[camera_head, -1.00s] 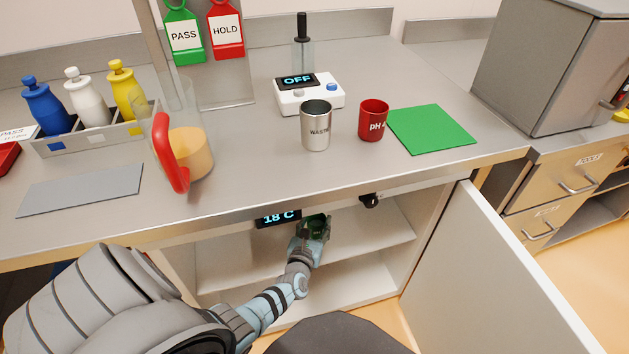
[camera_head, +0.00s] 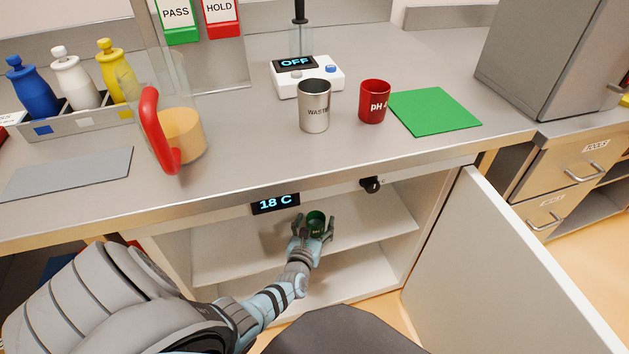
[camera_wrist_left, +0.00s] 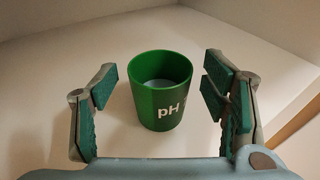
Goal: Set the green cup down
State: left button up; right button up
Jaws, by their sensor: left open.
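The green cup (camera_head: 316,222) stands upright on the upper shelf (camera_head: 370,222) inside the open cabinet under the counter. It also shows in the left wrist view (camera_wrist_left: 161,92), with white "pH" lettering on its side and a pale content inside. My left gripper (camera_head: 314,226) is open, with one finger on each side of the cup. In the left wrist view its fingers (camera_wrist_left: 160,100) stand clear of the cup, with gaps on both sides. My right gripper is in neither view.
The cabinet door (camera_head: 490,275) stands open at the right. Above the shelf, the counter edge carries an "18 C" display (camera_head: 275,203). On the counter are a steel waste cup (camera_head: 314,108), a red pH cup (camera_head: 374,103), a green mat (camera_head: 433,110) and a red-handled jug (camera_head: 180,135).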

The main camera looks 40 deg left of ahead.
pick_arm(q)
jog(key=shift+r+p, duration=0.3)
jog(key=p+v, duration=0.4)
jog(key=v, duration=0.8)
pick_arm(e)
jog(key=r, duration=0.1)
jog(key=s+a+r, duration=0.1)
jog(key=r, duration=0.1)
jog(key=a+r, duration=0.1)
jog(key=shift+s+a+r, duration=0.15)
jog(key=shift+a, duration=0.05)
pick_arm(q)
jog(key=shift+f, duration=0.1)
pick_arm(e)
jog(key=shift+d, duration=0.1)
